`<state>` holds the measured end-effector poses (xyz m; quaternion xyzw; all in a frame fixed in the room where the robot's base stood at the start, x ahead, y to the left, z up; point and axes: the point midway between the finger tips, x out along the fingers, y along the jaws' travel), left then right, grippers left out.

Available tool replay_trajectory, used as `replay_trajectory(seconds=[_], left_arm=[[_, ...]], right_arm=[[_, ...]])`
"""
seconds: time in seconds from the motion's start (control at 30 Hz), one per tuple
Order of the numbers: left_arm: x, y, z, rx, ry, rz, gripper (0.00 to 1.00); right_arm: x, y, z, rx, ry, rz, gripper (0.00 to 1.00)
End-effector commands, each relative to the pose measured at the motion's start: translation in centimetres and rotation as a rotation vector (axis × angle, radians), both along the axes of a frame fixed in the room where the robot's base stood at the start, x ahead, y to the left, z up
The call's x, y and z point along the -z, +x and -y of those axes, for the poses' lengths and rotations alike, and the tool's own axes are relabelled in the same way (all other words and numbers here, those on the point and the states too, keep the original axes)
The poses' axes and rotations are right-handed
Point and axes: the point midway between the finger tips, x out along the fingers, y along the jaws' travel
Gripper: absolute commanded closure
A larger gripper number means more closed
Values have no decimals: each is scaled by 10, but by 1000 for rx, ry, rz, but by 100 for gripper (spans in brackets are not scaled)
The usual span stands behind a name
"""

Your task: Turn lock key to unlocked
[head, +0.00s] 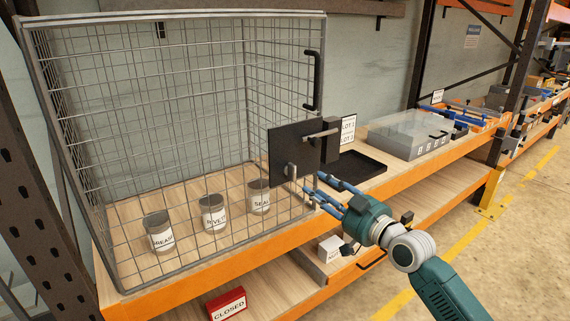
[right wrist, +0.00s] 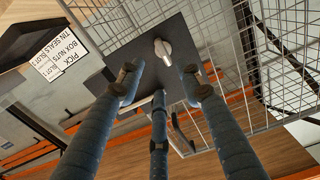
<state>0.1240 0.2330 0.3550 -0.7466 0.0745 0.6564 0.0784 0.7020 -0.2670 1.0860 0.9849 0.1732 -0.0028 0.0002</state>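A wire cage (head: 150,100) stands on the wooden bench, with a dark square lock plate (head: 283,140) on its front right corner. A small silver lock key (head: 291,172) sticks out from the lower part of the plate. In the right wrist view the key (right wrist: 164,51) shows against the dark plate (right wrist: 134,60), beyond the fingertips. My right gripper (head: 318,187) is just right of and below the key. Its three blue fingers (right wrist: 158,80) are spread with nothing between them, apart from the key. A grey bar (head: 322,133) sits at the plate's upper right. My left gripper is not in view.
Several labelled tins, including one marked SEALS (head: 259,196), stand inside the cage. A black cage handle (head: 313,80) is above the plate. A black tray (head: 352,168) and a clear-lidded box (head: 407,134) lie to the right. A red CLOSED sign (head: 227,303) is below.

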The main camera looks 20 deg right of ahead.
Motion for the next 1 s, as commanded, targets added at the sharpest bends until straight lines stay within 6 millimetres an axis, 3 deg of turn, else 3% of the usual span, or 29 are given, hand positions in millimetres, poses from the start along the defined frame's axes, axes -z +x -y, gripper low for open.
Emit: replay_trajectory(seconds=[0.3, 0.4, 0.6, 0.77, 1.0], left_arm=[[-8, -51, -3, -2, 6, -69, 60], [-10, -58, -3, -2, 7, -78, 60], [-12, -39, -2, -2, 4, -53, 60], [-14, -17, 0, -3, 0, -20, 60], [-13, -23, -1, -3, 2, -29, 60]], right_arm=[[-3, 47, -17, 0, 4, 1, 64], [-2, 64, -24, 0, 5, 0, 64], [0, 90, -33, 0, 3, -1, 64], [1, 99, -36, 0, 2, -1, 64], [1, 100, -36, 1, 1, -1, 64]])
